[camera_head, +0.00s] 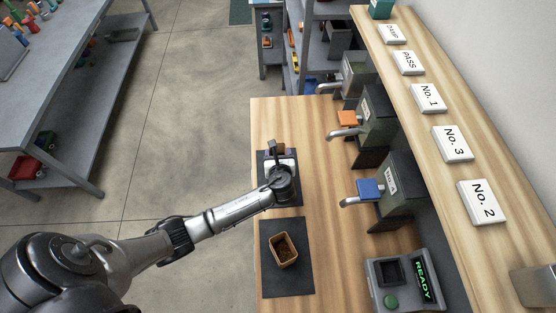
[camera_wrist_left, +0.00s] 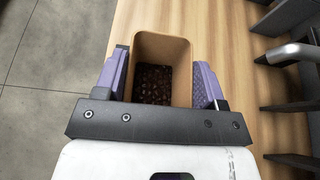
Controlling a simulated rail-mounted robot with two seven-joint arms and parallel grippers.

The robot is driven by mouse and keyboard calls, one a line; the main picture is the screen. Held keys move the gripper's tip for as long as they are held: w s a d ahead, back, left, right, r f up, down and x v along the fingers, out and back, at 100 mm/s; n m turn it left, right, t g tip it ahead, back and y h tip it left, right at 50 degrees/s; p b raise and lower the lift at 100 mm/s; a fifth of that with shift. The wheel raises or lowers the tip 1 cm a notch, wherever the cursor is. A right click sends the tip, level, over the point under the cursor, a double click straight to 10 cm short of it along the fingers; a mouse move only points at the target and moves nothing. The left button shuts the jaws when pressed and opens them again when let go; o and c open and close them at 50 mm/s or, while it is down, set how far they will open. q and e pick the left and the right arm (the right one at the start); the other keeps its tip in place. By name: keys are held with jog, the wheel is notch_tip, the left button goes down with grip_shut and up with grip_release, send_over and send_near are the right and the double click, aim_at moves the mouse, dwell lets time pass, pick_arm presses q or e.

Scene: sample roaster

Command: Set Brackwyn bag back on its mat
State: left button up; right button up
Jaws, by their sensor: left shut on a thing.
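My left gripper (camera_head: 279,153) is over the far dark mat (camera_head: 263,168) on the wooden counter. In the left wrist view its purple fingers (camera_wrist_left: 160,84) are shut on an open-topped brown bag (camera_wrist_left: 160,46) with dark beans inside. In the head view only a small brown part of this bag shows past the gripper. No name is readable on it, and I cannot tell whether it touches the mat. A second open brown bag (camera_head: 284,249) with dark contents stands on the near dark mat (camera_head: 300,283). My right gripper is not in view.
Machines with a blue tray (camera_head: 370,189) and an orange tray (camera_head: 347,118) stand along the counter's right side. A device reading READY (camera_head: 424,281) is at the near right. Labelled white plates (camera_head: 452,144) lie on the shelf above. The counter's far left (camera_head: 285,115) is clear.

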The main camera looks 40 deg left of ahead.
pick_arm(q)
jog(key=shift+f, duration=2.1)
jog(key=o, duration=1)
jog(key=shift+s+d+r, duration=0.1)
jog(key=shift+r, duration=0.1)
jog(key=v, duration=1.1)
jog(key=shift+s+d, duration=0.3)
